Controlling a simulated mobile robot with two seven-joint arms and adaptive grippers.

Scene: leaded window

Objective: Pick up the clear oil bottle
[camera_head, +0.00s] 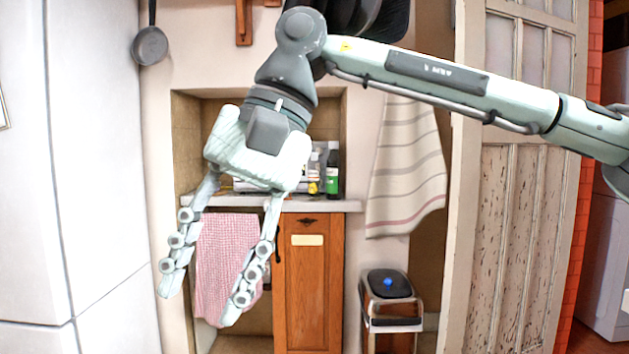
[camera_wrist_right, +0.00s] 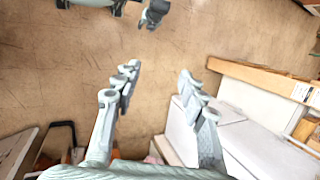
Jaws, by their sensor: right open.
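A small clear bottle with yellowish contents or label (camera_head: 314,172) stands on the counter in the recess, in the head view. It looks like the oil bottle, but it is too small to be sure. A dark bottle with a green label (camera_head: 332,172) stands right beside it. My right gripper (camera_head: 200,302) is open and empty, pointing down in front of the counter, left of and lower than the bottles. No bottle can be made out there.
The counter (camera_head: 335,205) has a wooden cabinet (camera_head: 308,285) and a pink checked towel (camera_head: 220,262) below it. A white cabinet (camera_head: 75,150) stands at left. Open floor (camera_wrist_right: 240,30) shows in the wrist view.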

